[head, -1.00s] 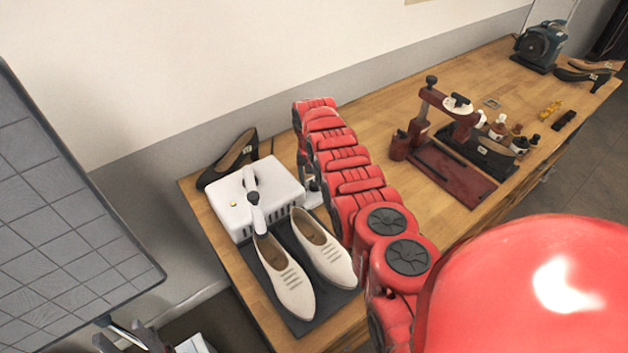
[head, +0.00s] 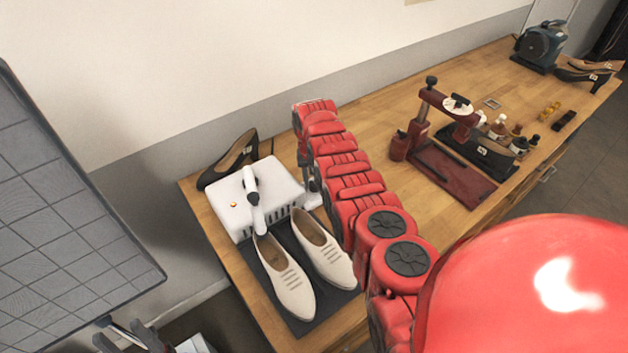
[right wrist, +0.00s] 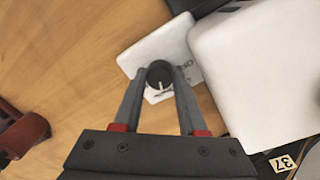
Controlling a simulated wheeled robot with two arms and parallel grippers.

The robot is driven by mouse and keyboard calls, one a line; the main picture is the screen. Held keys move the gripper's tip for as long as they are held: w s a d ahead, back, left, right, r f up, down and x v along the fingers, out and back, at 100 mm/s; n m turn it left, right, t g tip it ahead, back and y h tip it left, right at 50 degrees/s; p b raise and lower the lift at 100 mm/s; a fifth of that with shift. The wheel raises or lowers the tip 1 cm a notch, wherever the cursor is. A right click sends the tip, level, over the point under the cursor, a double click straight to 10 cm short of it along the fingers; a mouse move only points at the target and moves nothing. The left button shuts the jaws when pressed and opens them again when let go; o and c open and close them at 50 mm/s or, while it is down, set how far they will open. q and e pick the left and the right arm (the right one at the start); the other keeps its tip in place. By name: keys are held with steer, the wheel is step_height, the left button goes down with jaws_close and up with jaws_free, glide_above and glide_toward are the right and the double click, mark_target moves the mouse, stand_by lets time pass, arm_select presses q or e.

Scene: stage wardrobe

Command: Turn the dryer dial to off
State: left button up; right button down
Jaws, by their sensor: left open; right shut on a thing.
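The dryer (head: 262,196) is a white box on the bench with a small orange lamp (head: 233,205) and a white nozzle at a shoe. In the right wrist view the black dial (right wrist: 160,74), with a white pointer line, sits on a white plate (right wrist: 165,46) beside the box. The pointer aims down toward my gripper's palm; the lettering is too small to read surely. My right gripper (right wrist: 160,80) is shut on the dial, one finger on each side. In the head view my red arm hides the dial. My left gripper (head: 140,340) is open at the bottom left, away from the bench.
White shoes (head: 325,254) stand on a dark mat (head: 298,318) before the dryer. A black shoe (head: 232,158) lies behind it. A red press (head: 450,170) and several bottles stand further right. A grey grid panel (head: 60,200) is at left. Bare bench lies between arm and press.

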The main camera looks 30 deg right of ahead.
steer(key=shift+n, duration=0.8)
steer(key=shift+f+n, duration=0.1)
steer(key=shift+n, duration=0.8)
steer(key=n+b, duration=0.1)
steer(key=n, duration=0.2)
steer(key=shift+n, duration=0.3)
steer(key=n+b, duration=0.2)
steer(key=shift+f+n, duration=0.1)
steer(key=shift+n, duration=0.3)
steer(key=n+b, duration=0.3)
steer(key=n, duration=0.1)
steer(key=shift+s+t, duration=0.1)
steer(key=shift+t, duration=0.2)
steer(key=n+b, duration=0.1)
steer(key=n, duration=0.1)
steer(key=shift+n+b, duration=0.8)
steer(key=shift+n, duration=0.5)
steer(key=shift+r, duration=0.2)
